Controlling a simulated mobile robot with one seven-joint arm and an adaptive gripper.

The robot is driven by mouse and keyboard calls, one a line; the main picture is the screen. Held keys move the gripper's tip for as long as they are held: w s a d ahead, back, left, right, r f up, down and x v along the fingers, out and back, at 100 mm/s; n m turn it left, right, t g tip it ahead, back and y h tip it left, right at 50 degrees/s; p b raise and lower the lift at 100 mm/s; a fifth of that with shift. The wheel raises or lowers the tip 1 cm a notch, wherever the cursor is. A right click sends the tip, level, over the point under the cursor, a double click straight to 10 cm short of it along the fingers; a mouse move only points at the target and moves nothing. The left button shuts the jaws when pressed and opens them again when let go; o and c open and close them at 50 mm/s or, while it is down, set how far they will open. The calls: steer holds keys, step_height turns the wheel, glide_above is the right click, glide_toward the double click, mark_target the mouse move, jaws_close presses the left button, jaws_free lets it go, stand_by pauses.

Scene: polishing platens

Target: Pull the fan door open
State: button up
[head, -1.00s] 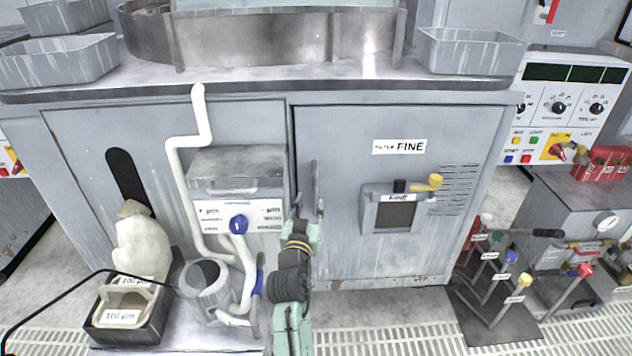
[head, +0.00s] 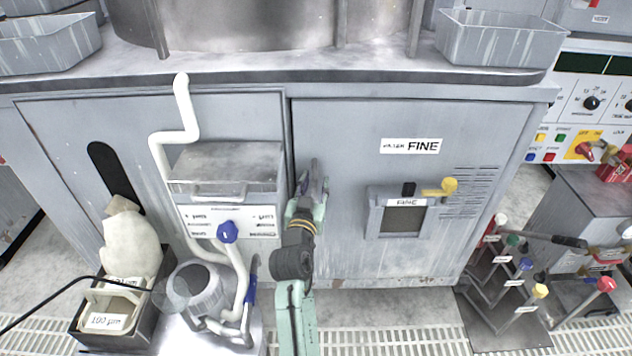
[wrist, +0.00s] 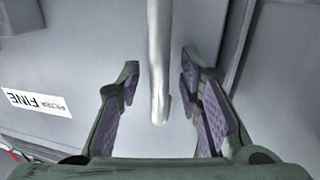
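The grey cabinet door (head: 345,240) with the label "FILTER FINE" (head: 411,146) fills the right half of the cabinet front and looks shut. Its slim vertical bar handle is near its left edge; in the head view my gripper (head: 310,188) overlaps and largely hides it. In the wrist view the metal handle (wrist: 158,50) hangs between the two purple-padded fingers of my gripper (wrist: 160,78). The fingers are open, with a visible gap on each side of the bar. The label also shows in the wrist view (wrist: 36,102).
A grey box with a blue knob (head: 228,232) and a white pipe (head: 170,140) stand left of my arm. A small window unit (head: 400,220) with a yellow knob is on the door. Coloured levers (head: 520,275) stand on the floor at right.

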steer(key=shift+c, duration=0.2)
jaws_close()
stand_by(0.6)
